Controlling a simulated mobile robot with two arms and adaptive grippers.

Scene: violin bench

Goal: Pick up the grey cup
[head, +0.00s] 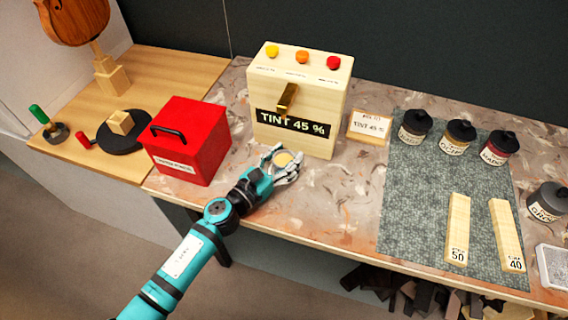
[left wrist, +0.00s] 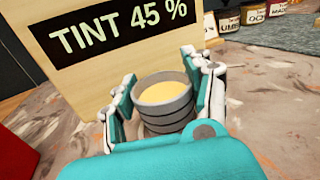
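The grey cup (left wrist: 165,112) is ribbed and upright, with a pale yellow filling. It stands in front of the tint box (left wrist: 95,60), close to its front face. In the head view the cup's yellow top (head: 283,159) shows between the fingers of my left gripper (head: 281,165). In the left wrist view one finger of this gripper (left wrist: 165,95) is on each side of the cup, with a narrow gap at the left. The palm hides the cup's lowest part. My right gripper is not in view.
A red box (head: 190,145) stands left of my left gripper. A small sign (head: 370,126) is right of the tint box. The bench front between is clear.

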